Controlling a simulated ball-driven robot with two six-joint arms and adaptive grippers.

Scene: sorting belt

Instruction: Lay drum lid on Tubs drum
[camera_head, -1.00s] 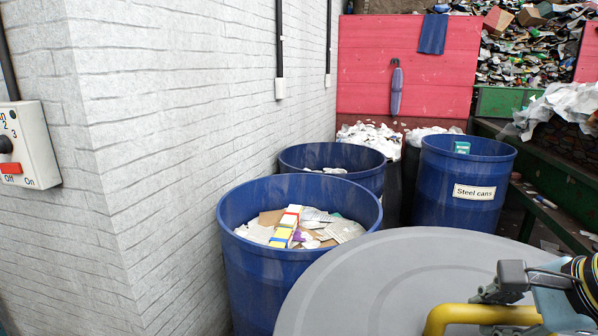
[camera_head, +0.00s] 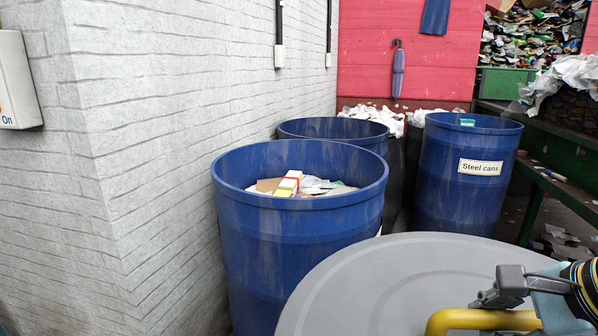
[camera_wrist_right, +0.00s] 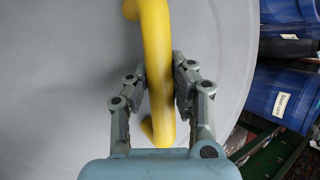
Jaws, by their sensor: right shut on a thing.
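The grey round drum lid (camera_head: 385,280) with its yellow handle (camera_head: 480,321) fills the lower right of the head view. My right gripper (camera_wrist_right: 160,85) is shut on the yellow handle, seen clearly in the right wrist view, where the lid (camera_wrist_right: 60,80) lies behind it. In the head view the right gripper (camera_head: 515,295) is at the lower right edge. Several blue drums stand beyond the lid: a near one (camera_head: 300,225) holding cartons and paper, one behind it (camera_head: 335,130), and one labelled Steel cans (camera_head: 465,200). I see no Tubs label. My left gripper is not in view.
A white brick wall (camera_head: 150,150) stands close on the left, with a switch box (camera_head: 18,80) on it. A red panel (camera_head: 370,60) closes the back. A green bench or conveyor frame (camera_head: 560,190) runs along the right, with crumpled white sheeting (camera_head: 570,80) above.

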